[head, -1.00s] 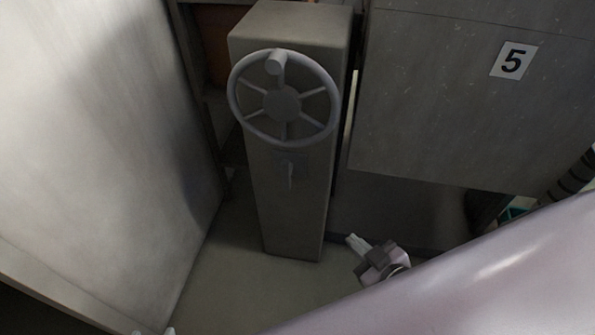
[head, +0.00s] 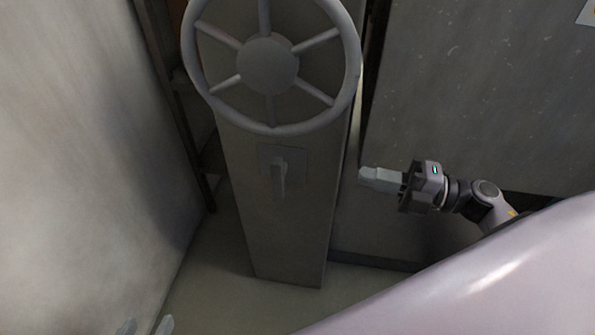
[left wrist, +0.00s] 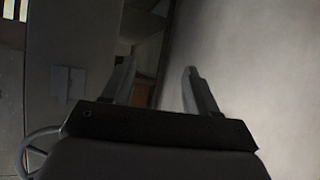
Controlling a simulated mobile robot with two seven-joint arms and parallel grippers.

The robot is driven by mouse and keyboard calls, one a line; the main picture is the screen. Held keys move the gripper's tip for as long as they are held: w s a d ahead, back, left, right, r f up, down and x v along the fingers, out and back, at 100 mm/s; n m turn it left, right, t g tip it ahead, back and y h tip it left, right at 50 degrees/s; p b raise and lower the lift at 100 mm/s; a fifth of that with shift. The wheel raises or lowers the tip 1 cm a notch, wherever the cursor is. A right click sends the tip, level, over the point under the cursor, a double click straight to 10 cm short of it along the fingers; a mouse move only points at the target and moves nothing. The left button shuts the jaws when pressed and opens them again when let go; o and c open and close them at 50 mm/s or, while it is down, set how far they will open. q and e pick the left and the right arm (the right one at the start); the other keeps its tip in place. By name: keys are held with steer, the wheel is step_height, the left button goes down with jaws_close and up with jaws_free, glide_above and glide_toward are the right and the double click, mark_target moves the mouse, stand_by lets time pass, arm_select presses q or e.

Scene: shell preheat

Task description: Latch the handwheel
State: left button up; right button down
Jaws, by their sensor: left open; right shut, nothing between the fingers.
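The spoked grey handwheel (head: 267,63) is mounted on the front of a grey pedestal (head: 290,235) and fills the top middle of the head view. Below it a small latch lever (head: 279,174) hangs down on a square plate. My right gripper (head: 365,176) is shut and empty, to the right of the pedestal at about the lever's height in the picture, apart from it. My left gripper (head: 147,326) shows only its fingertips at the bottom left edge. In the left wrist view it (left wrist: 160,78) is open and empty; the wheel rim (left wrist: 32,150) shows at lower left.
A pale wall panel (head: 80,130) stands close on the left. A large grey panel (head: 470,100) stands behind and right of the pedestal. Bare floor (head: 215,290) lies in front of the pedestal.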

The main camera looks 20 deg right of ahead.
mark_target(283, 167)
arm_select(q)
steer(key=shift+w+d+f, duration=0.3)
steer(key=shift+w+f, duration=0.05)
steer(key=shift+w, duration=0.15)
arm_select(e)
steer(key=shift+w+d+f+n+g, duration=0.2)
steer(key=shift+d+f+n+g, duration=0.1)
steer(key=shift+f+n+g, duration=0.35)
steer(key=shift+r, duration=0.1)
steer(key=b+x, duration=0.1)
steer(key=x, duration=1.2)
steer(key=shift+a+r+b, duration=0.1)
steer(key=shift+a+b, duration=0.05)
steer(key=shift+b, duration=0.25)
arm_select(q)
steer(key=shift+w+d+r, duration=0.2)
steer(key=shift+d+r, duration=0.05)
steer(key=shift+d, duration=0.1)
arm_select(e)
steer(key=shift+w+a, duration=0.25)
steer(key=shift+a, duration=0.05)
